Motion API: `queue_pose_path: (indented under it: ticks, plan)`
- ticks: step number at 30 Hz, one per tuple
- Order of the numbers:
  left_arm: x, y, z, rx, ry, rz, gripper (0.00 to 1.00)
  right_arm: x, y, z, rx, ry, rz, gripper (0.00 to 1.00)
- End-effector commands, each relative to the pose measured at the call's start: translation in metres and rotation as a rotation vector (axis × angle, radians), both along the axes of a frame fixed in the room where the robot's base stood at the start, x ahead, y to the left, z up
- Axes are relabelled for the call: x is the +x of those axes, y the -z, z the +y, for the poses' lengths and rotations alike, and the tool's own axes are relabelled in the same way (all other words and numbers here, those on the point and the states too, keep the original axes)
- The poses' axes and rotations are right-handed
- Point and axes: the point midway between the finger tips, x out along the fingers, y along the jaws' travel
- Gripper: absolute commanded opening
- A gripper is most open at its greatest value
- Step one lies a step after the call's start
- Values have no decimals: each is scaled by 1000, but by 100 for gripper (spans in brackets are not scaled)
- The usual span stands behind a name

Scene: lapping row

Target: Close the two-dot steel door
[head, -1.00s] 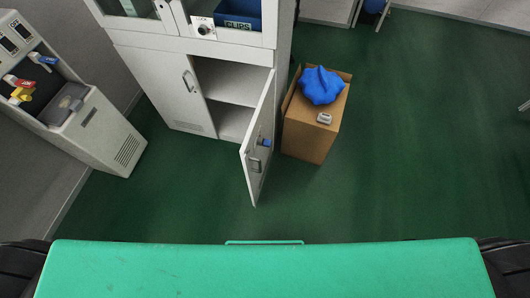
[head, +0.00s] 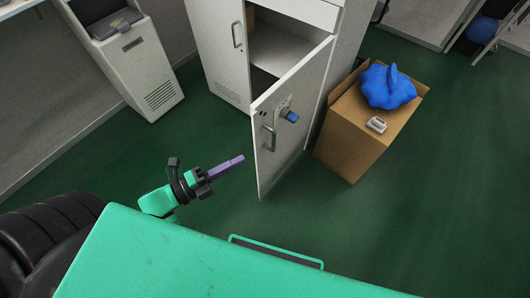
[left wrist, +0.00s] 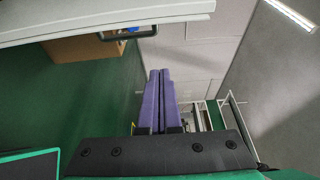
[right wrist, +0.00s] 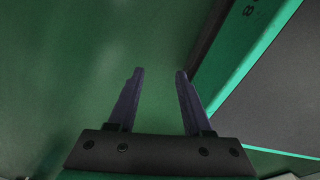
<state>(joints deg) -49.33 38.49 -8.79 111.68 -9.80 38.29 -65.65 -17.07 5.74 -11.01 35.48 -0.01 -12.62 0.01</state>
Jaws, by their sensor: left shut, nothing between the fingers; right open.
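The steel door (head: 300,105) is a pale grey cabinet door standing open, swung out toward me. Two small dark dots show near its upper free corner. It carries a grey bar handle (head: 269,138) and a blue knob (head: 290,116). My left gripper (head: 242,159) is shut and empty, its purple fingers left of the door's free edge and apart from it. In the left wrist view, a pale panel that looks like the door (left wrist: 100,18) crosses the top left, above the closed fingers (left wrist: 160,72). My right gripper (right wrist: 158,72) is open and empty above the green floor, outside the head view.
The cabinet's other door (head: 218,50) is closed. A cardboard box (head: 345,130) with a blue cloth (head: 388,86) and a small grey object (head: 376,125) stands close right of the open door. A grey machine (head: 140,70) stands at left. The green floor between is clear.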

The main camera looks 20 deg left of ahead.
Motion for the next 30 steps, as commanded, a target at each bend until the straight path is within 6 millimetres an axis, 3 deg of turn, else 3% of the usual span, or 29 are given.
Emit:
queue_pose_path:
  ticks: [8, 16, 21, 30]
  plan:
    - [32, -5, -28, -2, 1, -11, 0, -1, 4, 25, 34, -2, 1, 50]
    - [77, -5, -69, -2, 0, -8, 0, -1, 8, 20, 27, -4, 2, 50]
    - [86, -3, -39, 4, 0, -1, 0, -2, 6, 16, 22, -2, 2, 50]
    - [89, -4, -30, -1, -1, -1, 0, -2, 6, 15, 20, 0, 1, 50]
